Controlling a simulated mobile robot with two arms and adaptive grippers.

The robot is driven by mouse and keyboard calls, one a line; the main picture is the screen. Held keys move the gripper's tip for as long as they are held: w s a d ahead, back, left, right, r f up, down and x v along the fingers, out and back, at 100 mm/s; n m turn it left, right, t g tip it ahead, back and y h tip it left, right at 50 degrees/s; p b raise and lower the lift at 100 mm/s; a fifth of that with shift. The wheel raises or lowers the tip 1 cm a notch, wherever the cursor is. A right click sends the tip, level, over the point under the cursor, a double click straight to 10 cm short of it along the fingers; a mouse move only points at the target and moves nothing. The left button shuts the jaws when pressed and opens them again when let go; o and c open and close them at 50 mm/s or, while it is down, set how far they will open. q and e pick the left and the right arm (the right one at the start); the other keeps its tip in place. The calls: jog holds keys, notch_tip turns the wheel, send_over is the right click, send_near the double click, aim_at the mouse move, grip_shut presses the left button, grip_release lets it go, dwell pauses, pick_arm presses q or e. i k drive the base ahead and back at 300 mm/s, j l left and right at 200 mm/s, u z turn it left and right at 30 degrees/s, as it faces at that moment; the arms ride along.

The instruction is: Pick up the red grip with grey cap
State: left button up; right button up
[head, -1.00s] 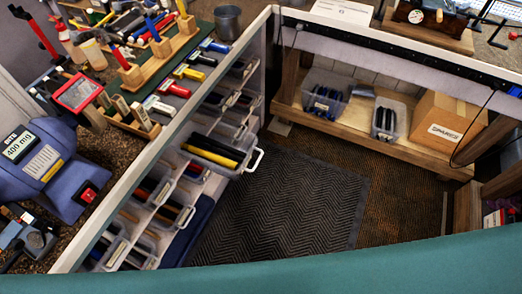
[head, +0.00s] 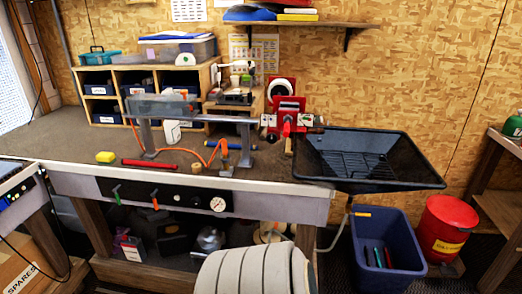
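A thin red rod-like piece (head: 150,163), which looks like a grip, lies flat on the workbench (head: 60,140) near its front edge, left of centre. Its ends are too small to tell whether one has a grey cap. Several coloured grips stand or lean in the blue bin (head: 398,232) on the floor at the right, a red one (head: 388,257) among them; their caps are not clear. Neither of my grippers is in view.
A black tray (head: 370,160) juts out at right. A red can (head: 446,228) stands beside the blue bin.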

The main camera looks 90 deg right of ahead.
aim_at(390, 266)
jog(key=z, duration=0.45)
jog(key=k+l+z, duration=0.1)
jog(key=z, duration=0.3)
jog(key=l+z, duration=0.1)
jog(key=z, duration=0.35)
jog(key=l+z, duration=0.1)
jog(key=z, duration=0.3)
jog(key=l+z, duration=0.1)
jog(key=z, duration=0.35)
jog(key=l+z, duration=0.1)
jog(key=z, duration=0.35)
